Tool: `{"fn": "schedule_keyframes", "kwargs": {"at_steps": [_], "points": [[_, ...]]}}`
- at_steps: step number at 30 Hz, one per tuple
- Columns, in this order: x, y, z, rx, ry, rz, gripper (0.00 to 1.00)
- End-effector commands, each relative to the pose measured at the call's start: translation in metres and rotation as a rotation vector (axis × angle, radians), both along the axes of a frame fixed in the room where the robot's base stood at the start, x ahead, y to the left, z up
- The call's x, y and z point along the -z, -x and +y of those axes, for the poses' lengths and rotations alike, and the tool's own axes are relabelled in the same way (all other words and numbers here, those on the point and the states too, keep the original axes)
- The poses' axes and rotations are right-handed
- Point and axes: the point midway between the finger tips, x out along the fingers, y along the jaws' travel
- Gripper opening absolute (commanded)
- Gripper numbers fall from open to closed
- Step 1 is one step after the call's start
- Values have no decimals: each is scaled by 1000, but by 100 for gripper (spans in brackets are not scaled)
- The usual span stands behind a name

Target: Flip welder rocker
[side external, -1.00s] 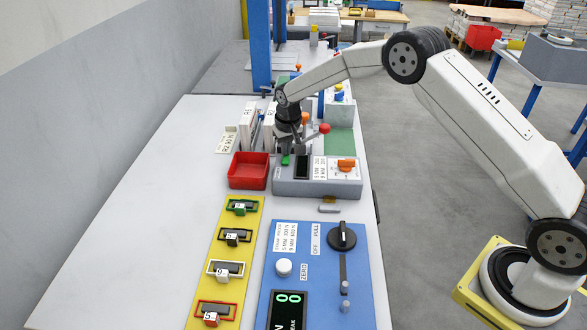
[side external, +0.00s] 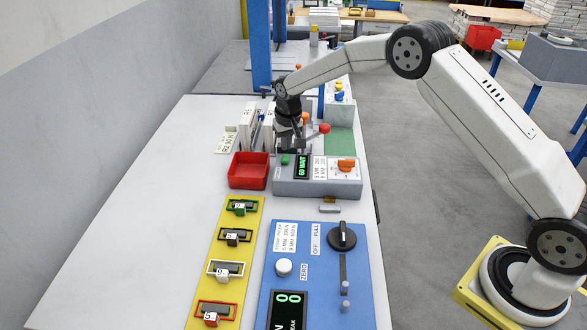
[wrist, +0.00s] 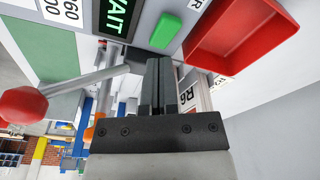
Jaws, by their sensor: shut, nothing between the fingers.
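The welder (side external: 318,188) is a grey box with a green rocker (side external: 286,160), a lit display (side external: 302,166) reading "60 WAIT" in green, and an orange knob (side external: 346,163). In the wrist view the green rocker (wrist: 165,30) sits beside the display (wrist: 118,15), which shows "WAIT". My gripper (side external: 292,149) is just behind and above the rocker, apart from it. In the wrist view its fingers (wrist: 161,65) are together with nothing between them, close to the welder's lever (wrist: 95,78). I cannot tell whether they touch that lever.
A red tray (side external: 248,184) stands left of the welder. The lever's red ball (side external: 324,128) sticks out right of my gripper. White upright holders (side external: 249,127) stand behind the tray. A yellow board (side external: 226,265) and a blue panel (side external: 318,262) lie in front. The left of the table is clear.

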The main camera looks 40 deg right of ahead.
Motion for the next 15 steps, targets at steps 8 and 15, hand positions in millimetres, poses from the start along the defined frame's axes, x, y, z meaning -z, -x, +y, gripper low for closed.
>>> {"fn": "schedule_keyframes", "kwargs": {"at_steps": [8, 15], "points": [[-17, -1, 0, 0, 0, -2, 0], [-31, -1, 0, 0, 0, -4, 0]]}}
